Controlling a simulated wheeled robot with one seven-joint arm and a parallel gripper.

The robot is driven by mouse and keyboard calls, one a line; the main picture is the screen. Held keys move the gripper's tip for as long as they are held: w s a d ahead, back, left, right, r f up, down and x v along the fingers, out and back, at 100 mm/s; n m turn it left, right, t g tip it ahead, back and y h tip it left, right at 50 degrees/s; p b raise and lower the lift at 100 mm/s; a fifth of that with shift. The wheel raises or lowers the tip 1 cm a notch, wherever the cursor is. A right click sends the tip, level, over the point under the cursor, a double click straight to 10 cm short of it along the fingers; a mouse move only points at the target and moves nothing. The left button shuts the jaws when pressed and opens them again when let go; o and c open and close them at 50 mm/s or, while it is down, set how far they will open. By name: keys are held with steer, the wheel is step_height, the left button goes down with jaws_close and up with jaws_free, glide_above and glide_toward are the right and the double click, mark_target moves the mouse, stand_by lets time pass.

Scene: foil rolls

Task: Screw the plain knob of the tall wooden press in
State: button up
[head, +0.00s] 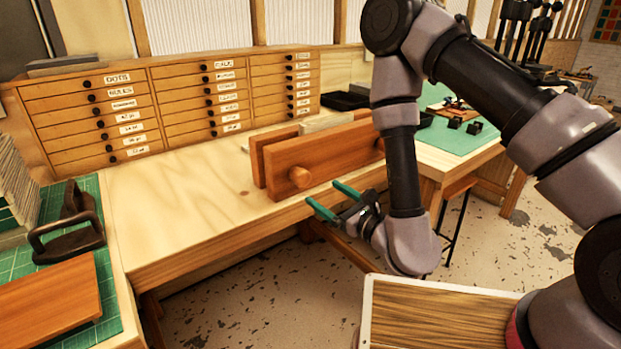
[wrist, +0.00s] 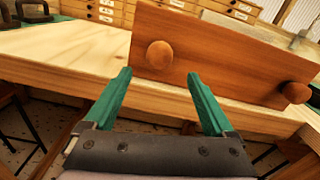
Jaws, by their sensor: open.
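The wooden press (head: 325,155) stands at the front edge of the pale bench, two upright reddish boards with a light block between them. Its front board also shows in the wrist view (wrist: 220,50). A round wooden left knob (head: 300,177) sticks out of the front board, and it shows in the wrist view (wrist: 160,54). A right knob (wrist: 295,92) is in the wrist view; my arm mostly hides it in the head view.
A wooden drawer cabinet (head: 190,95) stands behind the bench (head: 170,205). At left, a green mat (head: 105,290) bears a dark metal tool (head: 70,225) and a reddish board (head: 50,303). A green-topped table (head: 455,138) with small black items is at right. The bench left of the press is clear.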

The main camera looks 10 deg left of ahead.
mark_target(305, 180)
steer(key=x, duration=1)
steer(key=shift+w+r, duration=0.1)
steer(key=c, duration=1.4)
steer(key=shift+m, duration=0.4)
